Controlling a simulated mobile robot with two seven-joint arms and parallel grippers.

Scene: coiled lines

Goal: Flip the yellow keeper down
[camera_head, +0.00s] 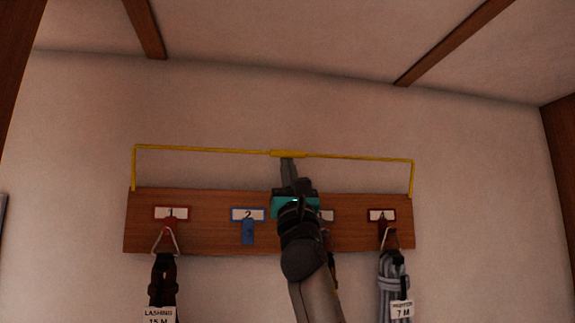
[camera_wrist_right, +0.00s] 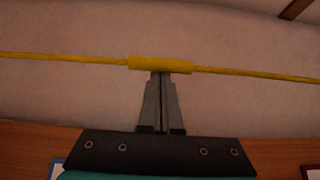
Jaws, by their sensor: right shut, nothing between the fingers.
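The yellow keeper (camera_head: 220,150) is a thin bar frame raised above the wooden hook board, with its two side legs going down to the board's ends. A thicker yellow grip (camera_wrist_right: 160,65) sits at the middle of its bar. My right gripper (camera_head: 287,157) reaches up in front of the board, its fingertips at the underside of that grip. In the right wrist view its fingers (camera_wrist_right: 161,75) are shut together with nothing between them, just below the grip; whether they touch it I cannot tell. My left gripper is not in view.
The wooden board (camera_head: 200,241) has numbered labels and hooks. A dark coil (camera_head: 163,278) hangs at the left, a grey-blue coil (camera_head: 394,282) at the right. The blue hook (camera_head: 248,232) is empty. My right arm hides most of position three. The wall above is clear.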

